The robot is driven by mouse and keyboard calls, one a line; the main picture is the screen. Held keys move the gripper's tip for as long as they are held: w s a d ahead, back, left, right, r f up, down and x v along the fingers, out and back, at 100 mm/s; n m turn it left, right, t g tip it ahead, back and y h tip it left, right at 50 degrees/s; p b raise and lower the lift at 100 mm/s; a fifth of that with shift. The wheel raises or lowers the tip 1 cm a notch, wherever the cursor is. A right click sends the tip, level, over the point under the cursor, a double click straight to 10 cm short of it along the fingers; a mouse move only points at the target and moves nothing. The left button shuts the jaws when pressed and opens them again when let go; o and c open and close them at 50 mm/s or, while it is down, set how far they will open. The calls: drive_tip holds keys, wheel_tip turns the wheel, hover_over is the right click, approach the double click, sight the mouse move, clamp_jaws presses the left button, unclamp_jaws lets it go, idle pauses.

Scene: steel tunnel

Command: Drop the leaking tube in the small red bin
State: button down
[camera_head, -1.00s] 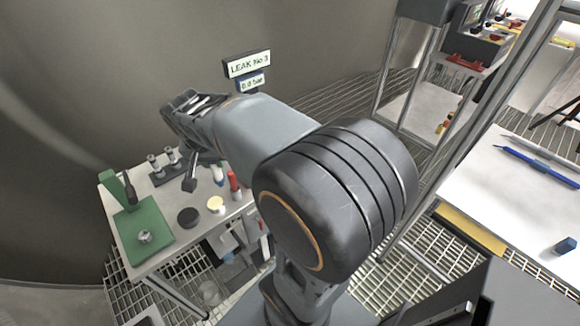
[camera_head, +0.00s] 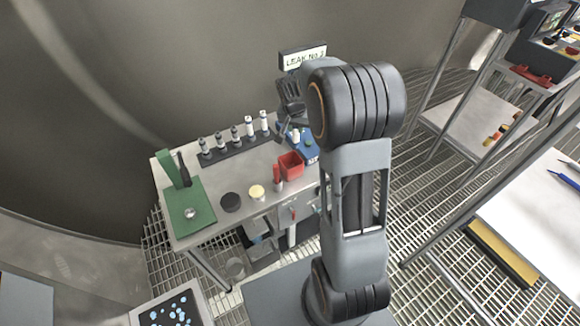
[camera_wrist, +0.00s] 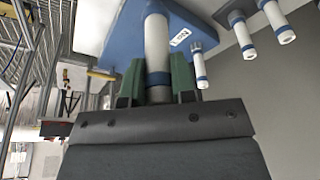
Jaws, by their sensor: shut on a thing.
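My gripper (camera_wrist: 160,85) has green fingers and is shut on a white tube (camera_wrist: 157,45) with blue bands. The tube stretches away from the fingers toward a blue stand (camera_wrist: 200,18); I cannot tell whether its end is still seated there. In the head view my gripper (camera_head: 284,125) hangs at the table's right end, beside the blue stand (camera_head: 311,153), partly hidden by my arm. The small red bin (camera_head: 291,166) stands on the table just in front of the stand, and nothing shows in it.
A dark rack (camera_head: 233,147) with several upright tubes runs along the table's back. A green press-like stand (camera_head: 190,215), a black disc (camera_head: 231,202), a cream-topped jar (camera_head: 257,192) and a red-topped bottle (camera_head: 277,178) stand on the table. A LEAK sign (camera_head: 303,58) is behind my arm.

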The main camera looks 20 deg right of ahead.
sight(296, 138)
drive_tip(key=shift+f+b, duration=1.75)
drive_tip(key=shift+f, duration=1.1)
drive_tip(key=c, duration=0.9)
unclamp_jaws()
drive_tip(key=shift+o, duration=0.2)
drive_tip(key=shift+r, duration=0.1)
drive_tip(key=b+v, duration=0.1)
drive_tip(key=v, duration=1.2)
drive_tip(key=shift+r, duration=0.35)
drive_tip(key=shift+s+a, duration=0.1)
drive_tip(key=shift+s, duration=0.05)
